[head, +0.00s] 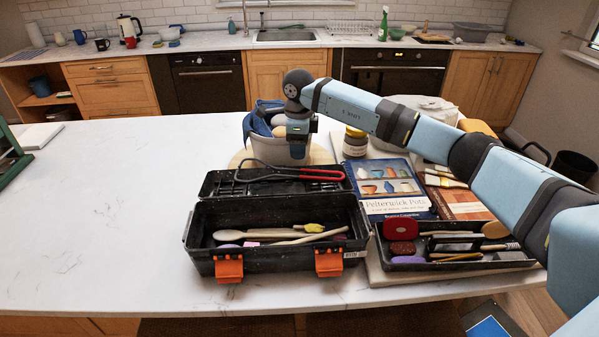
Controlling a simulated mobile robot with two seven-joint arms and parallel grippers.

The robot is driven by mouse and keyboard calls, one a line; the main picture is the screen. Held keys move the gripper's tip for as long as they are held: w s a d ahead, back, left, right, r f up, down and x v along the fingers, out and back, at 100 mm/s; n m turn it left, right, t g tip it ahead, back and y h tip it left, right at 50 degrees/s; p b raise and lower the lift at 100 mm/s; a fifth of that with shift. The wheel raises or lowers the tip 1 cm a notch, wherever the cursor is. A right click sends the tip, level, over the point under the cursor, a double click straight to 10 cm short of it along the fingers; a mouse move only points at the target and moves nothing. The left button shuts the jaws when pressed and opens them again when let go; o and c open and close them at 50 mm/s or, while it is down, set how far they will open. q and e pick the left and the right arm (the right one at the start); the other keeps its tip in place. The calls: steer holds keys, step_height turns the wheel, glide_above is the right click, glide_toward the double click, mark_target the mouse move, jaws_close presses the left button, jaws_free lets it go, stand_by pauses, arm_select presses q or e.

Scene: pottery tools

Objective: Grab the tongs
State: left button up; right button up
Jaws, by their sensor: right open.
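The tongs (322,173), with red handles to the right and a dark looped end to the left, lie across the black open lid of a toolbox (215,240). My right gripper (299,155) points down just behind the tongs, in front of the light pot (266,150). Its jaws are open, and I see nothing held between them. The fingertips look apart from the tongs, but the exact gap is hard to tell. My left gripper is not in view.
The toolbox holds wooden tools. A black tray (460,265) of sponges and brushes sits to its right. The white counter (90,220) is clear on the left.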

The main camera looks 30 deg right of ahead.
step_height(320, 180, down, 7)
steer(key=shift+s+f+p, duration=0.15)
steer(key=shift+f+p, duration=0.05)
steer(key=shift+p, duration=0.55)
steer(key=c, duration=0.6)
steer(key=shift+r, duration=0.1)
